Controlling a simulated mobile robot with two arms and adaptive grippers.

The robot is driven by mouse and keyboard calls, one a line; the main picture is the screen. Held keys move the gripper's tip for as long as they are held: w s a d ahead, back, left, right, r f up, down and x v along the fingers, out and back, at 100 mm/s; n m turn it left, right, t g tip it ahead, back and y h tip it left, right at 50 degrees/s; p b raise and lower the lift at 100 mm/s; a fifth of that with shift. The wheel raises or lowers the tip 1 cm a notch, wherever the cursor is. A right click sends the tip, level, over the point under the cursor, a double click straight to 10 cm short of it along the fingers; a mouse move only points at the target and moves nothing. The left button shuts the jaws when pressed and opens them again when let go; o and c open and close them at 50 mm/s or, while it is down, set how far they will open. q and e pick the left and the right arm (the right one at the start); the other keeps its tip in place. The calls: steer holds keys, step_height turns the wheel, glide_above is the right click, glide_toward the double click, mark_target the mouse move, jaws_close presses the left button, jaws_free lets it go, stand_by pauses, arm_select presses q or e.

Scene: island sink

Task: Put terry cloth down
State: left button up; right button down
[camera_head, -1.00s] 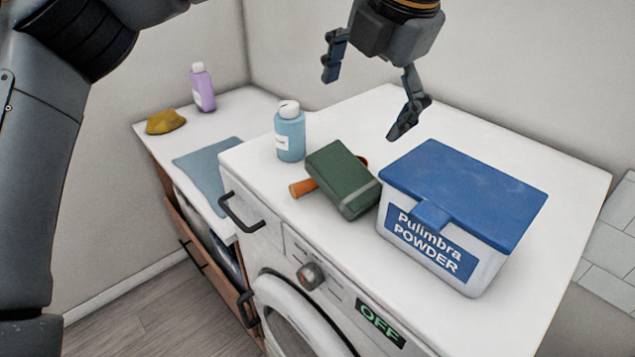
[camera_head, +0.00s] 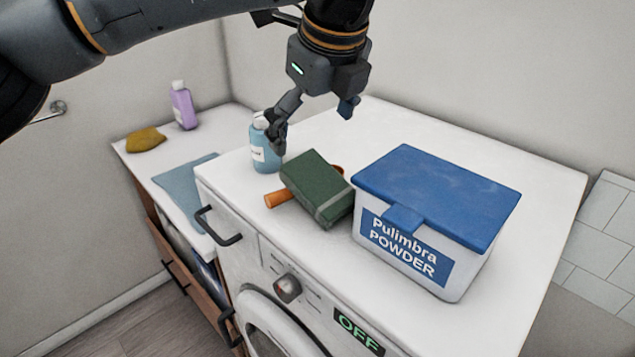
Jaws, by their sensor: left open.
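A flat blue-grey cloth (camera_head: 187,187) lies on the lower counter at the left, partly hidden by the taller washing machine top. A crumpled mustard-yellow cloth or sponge (camera_head: 146,139) lies behind it; I cannot tell which of the two is the terry cloth. My left gripper (camera_head: 312,118) hangs above the back of the washing machine top with its fingers spread and nothing between them. One finger overlaps the light-blue bottle (camera_head: 265,156) in the picture; I cannot tell whether they touch. My right gripper is not in view.
On the washing machine top (camera_head: 510,290) stand a white powder box (camera_head: 470,277) with a blue lid and a dark green block (camera_head: 312,184) over an orange handle (camera_head: 279,198). A purple bottle (camera_head: 184,108) stands on the back of the counter. The top's back right is clear.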

mark_target(308, 166)
arm_select(q)
steer(key=p+x, duration=0.1)
steer(key=x, duration=0.3)
steer(key=shift+w+f, duration=0.15)
steer(key=shift+f, duration=0.2)
steer(key=p+x, duration=0.3)
steer(key=x, duration=0.1)
steer(key=shift+d+f, duration=0.1)
steer(key=shift+f, duration=0.2)
steer(key=shift+w+f, duration=0.1)
steer(key=shift+f, duration=0.1)
steer(key=c, duration=1.3)
steer(key=shift+c, duration=0.2)
steer(key=shift+r, duration=0.15)
